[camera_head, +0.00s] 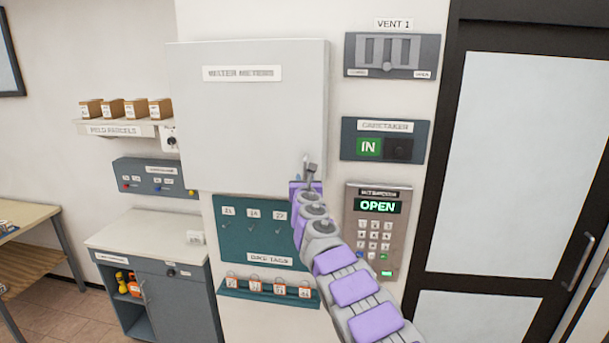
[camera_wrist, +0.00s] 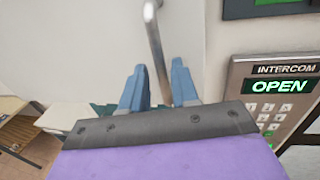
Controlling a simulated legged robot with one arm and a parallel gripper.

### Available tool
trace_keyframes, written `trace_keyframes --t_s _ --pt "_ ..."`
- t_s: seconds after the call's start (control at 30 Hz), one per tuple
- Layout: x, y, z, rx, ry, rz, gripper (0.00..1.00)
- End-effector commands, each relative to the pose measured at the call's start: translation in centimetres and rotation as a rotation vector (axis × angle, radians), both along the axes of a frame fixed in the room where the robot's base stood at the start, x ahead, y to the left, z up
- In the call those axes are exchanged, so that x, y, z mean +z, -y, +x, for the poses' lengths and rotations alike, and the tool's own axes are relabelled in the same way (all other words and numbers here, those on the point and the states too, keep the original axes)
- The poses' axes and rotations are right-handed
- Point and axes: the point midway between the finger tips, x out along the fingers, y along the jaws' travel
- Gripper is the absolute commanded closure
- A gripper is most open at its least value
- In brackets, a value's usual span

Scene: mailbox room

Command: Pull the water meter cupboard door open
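The water meter cupboard door (camera_head: 250,130) is a large pale grey panel labelled "WATER METERS" on the wall, and it looks shut. Its metal bar handle (camera_head: 306,165) is near the lower right corner of the door. The handle also shows in the wrist view (camera_wrist: 157,45), running down between my fingers. My gripper (camera_head: 310,172) is at the handle in the head view. In the wrist view my gripper (camera_wrist: 158,82) has its two blue fingers apart, one on each side of the handle's lower part, with gaps visible.
An intercom keypad (camera_head: 376,232) reading "OPEN" is close to the right of my arm. A caretaker sign (camera_head: 386,140) is above it. A teal key tag board (camera_head: 245,235) and tag rack (camera_head: 268,292) are below the door. A low cabinet (camera_head: 150,235) stands left.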

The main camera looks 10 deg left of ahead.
Motion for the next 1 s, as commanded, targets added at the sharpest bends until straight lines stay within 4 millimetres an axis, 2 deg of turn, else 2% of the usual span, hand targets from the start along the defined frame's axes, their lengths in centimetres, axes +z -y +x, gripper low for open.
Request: trace_keyframes --t_s 0.33,0.77,1.0 --pt "0.2 -0.3 2.0 0.001 -0.001 0.001 0.70" --pt "-0.2 -0.3 2.4 -0.001 0.000 -0.004 0.70" --pt "-0.1 -0.3 2.3 -0.001 -0.001 -0.003 0.92"
